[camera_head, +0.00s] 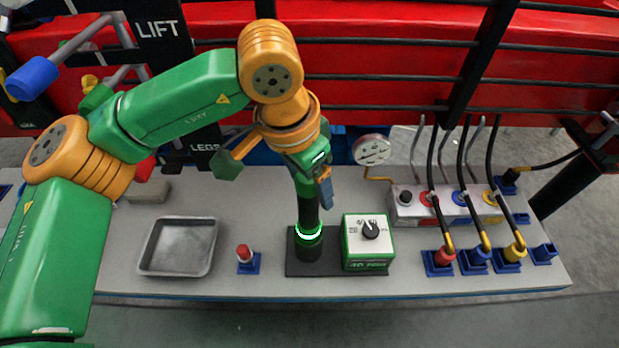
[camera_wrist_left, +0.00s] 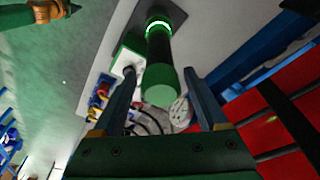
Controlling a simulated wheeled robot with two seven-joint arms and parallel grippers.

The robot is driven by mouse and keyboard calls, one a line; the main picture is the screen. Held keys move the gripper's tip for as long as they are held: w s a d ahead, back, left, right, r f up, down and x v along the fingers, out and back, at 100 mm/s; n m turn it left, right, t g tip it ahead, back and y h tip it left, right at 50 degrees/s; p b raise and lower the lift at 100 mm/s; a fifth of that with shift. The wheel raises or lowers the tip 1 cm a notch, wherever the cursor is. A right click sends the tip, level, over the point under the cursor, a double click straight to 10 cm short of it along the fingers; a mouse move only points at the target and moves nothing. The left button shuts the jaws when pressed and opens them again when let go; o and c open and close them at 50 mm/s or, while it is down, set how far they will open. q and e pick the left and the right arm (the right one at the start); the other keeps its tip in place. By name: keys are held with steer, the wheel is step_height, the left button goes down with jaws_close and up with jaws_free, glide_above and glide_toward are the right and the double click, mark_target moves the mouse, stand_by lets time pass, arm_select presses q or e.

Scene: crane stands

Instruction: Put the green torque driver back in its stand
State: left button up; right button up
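The green torque driver (camera_head: 308,211), green and black with a glowing ring low on it, stands upright on its dark stand (camera_head: 296,268). Its lower end meets the stand's base. My left gripper (camera_head: 318,184) is at the driver's top, with one blue finger showing to the right of it. In the left wrist view the driver's round green end (camera_wrist_left: 160,95) lies between the two blue fingers of my left gripper (camera_wrist_left: 161,75), with a gap on each side. The gripper is open and not closed on it.
A green-framed dial box (camera_head: 368,243) stands right beside the driver. A red-topped peg (camera_head: 244,253) and a metal tray (camera_head: 179,246) are to its left. A gauge (camera_head: 372,150) stands behind. Hoses with coloured plugs (camera_head: 442,256) fill the right of the bench.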

arm_select(q)
steer(key=shift+o, duration=0.3)
steer(key=shift+s, duration=0.1)
steer(key=shift+r, duration=0.1)
steer(key=p+v, duration=0.3)
steer(key=v, duration=0.2)
steer(key=shift+p, duration=0.35)
